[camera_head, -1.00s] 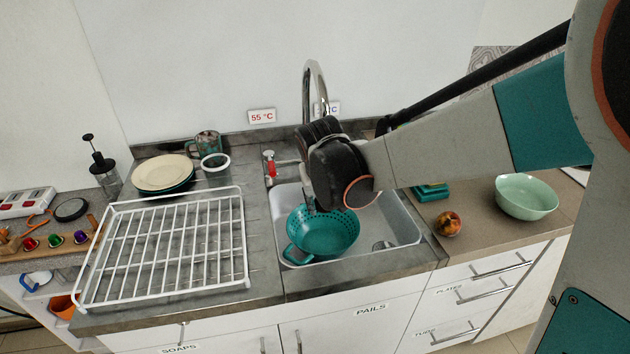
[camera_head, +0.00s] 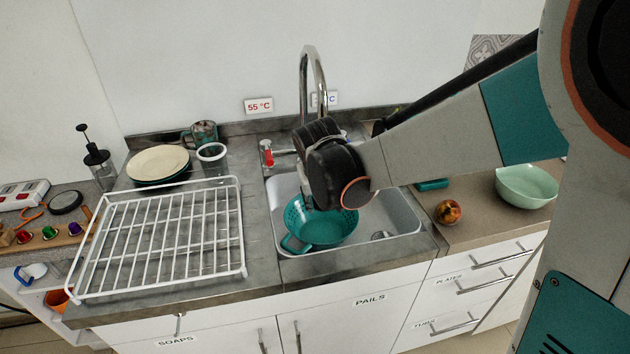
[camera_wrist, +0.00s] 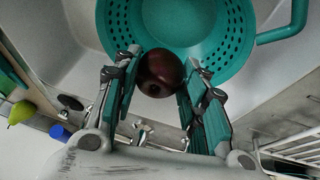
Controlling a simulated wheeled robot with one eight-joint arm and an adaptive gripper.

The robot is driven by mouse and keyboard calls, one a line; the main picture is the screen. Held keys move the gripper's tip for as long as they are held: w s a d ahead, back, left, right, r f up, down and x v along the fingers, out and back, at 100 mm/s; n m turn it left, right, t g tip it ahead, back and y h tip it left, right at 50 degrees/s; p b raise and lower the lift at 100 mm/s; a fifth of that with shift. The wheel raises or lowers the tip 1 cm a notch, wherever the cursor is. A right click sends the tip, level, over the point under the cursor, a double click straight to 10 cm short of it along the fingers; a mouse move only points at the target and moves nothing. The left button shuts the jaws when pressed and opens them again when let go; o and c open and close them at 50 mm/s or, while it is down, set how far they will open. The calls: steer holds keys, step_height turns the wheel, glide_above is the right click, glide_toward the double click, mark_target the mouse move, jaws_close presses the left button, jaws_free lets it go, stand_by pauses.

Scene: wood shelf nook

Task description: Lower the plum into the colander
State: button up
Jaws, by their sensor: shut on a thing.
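The plum (camera_wrist: 160,72) is dark red-purple and sits between the two fingers of my gripper (camera_wrist: 158,85) in the wrist view. The gripper is shut on it. The teal colander (camera_head: 322,228) has a perforated rim and a handle, and stands in the sink. In the wrist view the colander (camera_wrist: 180,25) lies beyond the plum, which overlaps its near rim. In the head view my wrist is above the colander's back part and hides the plum and most of the fingers. I cannot tell the exact height of the plum over the colander.
The white sink (camera_head: 398,205) surrounds the colander, with a tall faucet (camera_head: 305,75) behind. A white wire rack (camera_head: 242,230) is on the left counter.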

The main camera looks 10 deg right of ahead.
steer(key=shift+f, duration=2.35)
steer(key=shift+f, duration=0.1)
steer(key=o, duration=1.2)
steer(key=shift+c, duration=0.2)
steer(key=d+v, duration=0.1)
steer(key=v, duration=0.6)
steer(key=s+d+r+t, duration=0.1)
steer(key=s+d+r, duration=0.1)
steer(key=s, duration=0.4)
steer(key=s+d+r, duration=0.3)
steer(key=s, duration=0.4)
steer(key=s+d+r+m+t+y, duration=0.1)
steer(key=s+d+r, duration=0.2)
steer(key=s, duration=0.4)
steer(key=shift+d+t, duration=0.25)
steer(key=shift+t, duration=0.05)
